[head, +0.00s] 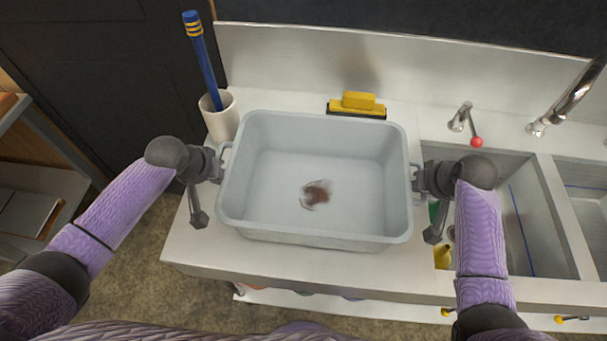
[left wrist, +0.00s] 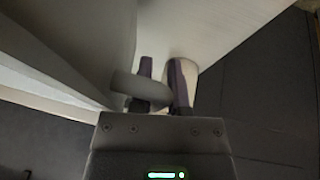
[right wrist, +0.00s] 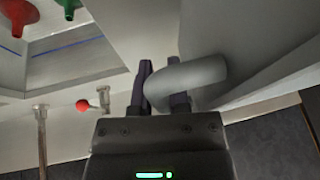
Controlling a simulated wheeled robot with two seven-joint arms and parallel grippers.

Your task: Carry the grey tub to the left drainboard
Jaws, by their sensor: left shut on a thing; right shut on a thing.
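The grey tub (head: 312,238) is over the left drainboard (head: 200,245), left of the sinks, and looks roughly level. I cannot tell whether its base touches the drainboard. A blurred reddish-brown patch (head: 316,194) shows on its floor. My left gripper (head: 217,166) is shut on the tub's left handle, which also shows between the fingers in the left wrist view (left wrist: 140,88). My right gripper (head: 420,179) is shut on the right handle, which shows as a thick grey loop in the right wrist view (right wrist: 205,75).
A white cup (head: 222,122) with a blue-handled tool (head: 203,62) stands close to the tub's back left corner. A yellow squeegee-like thing (head: 357,105) lies behind the tub. A sink basin (head: 525,225), a red-knobbed tap (head: 476,142) and a faucet (head: 570,100) are right.

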